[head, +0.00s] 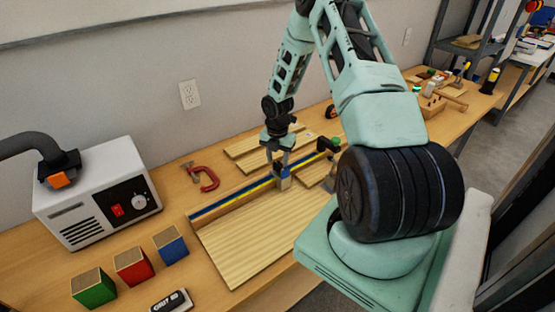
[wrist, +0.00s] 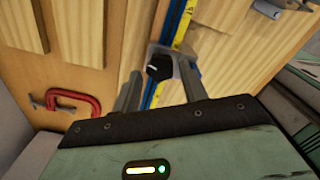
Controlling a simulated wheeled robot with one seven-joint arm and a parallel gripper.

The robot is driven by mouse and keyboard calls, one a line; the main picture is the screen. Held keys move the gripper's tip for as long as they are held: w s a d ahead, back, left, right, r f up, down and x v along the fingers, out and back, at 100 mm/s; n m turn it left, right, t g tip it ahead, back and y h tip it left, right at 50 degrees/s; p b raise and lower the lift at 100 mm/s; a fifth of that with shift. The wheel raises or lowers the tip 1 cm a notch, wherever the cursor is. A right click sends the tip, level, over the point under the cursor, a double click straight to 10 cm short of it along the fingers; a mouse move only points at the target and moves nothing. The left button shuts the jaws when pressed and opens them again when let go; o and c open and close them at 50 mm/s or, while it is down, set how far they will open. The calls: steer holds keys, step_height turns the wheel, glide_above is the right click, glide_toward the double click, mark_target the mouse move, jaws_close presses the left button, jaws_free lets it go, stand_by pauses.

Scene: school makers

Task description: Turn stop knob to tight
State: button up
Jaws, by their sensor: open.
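The stop (head: 283,181) is a grey block on a long rail (head: 232,203) with blue and yellow strips. In the wrist view its knob (wrist: 159,66) is small and black, with a pale mark on top. My gripper (wrist: 160,72) points down over the stop with its fingers open. The knob appears between the two fingers in the wrist view, with a visible space on each side. Whether the fingertips reach down to the knob's height I cannot tell. In the head view my gripper (head: 281,160) hides the knob.
A light wooden board (head: 245,240) lies along the rail. A red clamp (head: 205,178) and loose boards (head: 250,148) lie behind it.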

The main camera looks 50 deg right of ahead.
steer(key=shift+f, duration=0.7)
steer(key=c, duration=0.7)
